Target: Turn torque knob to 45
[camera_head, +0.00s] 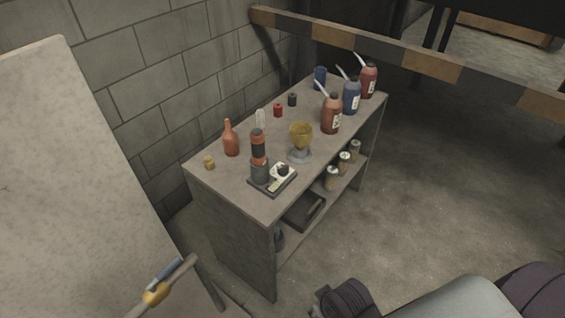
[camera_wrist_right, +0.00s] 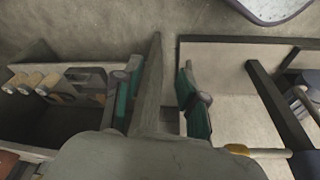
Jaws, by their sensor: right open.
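A small device with a dark base (camera_head: 260,187) sits on the near part of the shelf unit's top. It carries a light panel with a black round knob (camera_head: 283,169), which I take to be the torque knob; its setting is too small to read. A grey cylinder with a black and orange upper part stands at the device's left side. My right gripper (camera_wrist_right: 160,90) shows in the right wrist view, its two green-padded fingers apart with nothing held. It is away from the knob, which I cannot make out there. My left gripper is not in view.
On the shelf top (camera_head: 230,182) stand an orange bottle (camera_head: 231,140), a yellow cup (camera_head: 301,136) and several squeeze bottles at the far end. Jars (camera_head: 332,179) and a dark tray (camera_head: 303,210) sit below.

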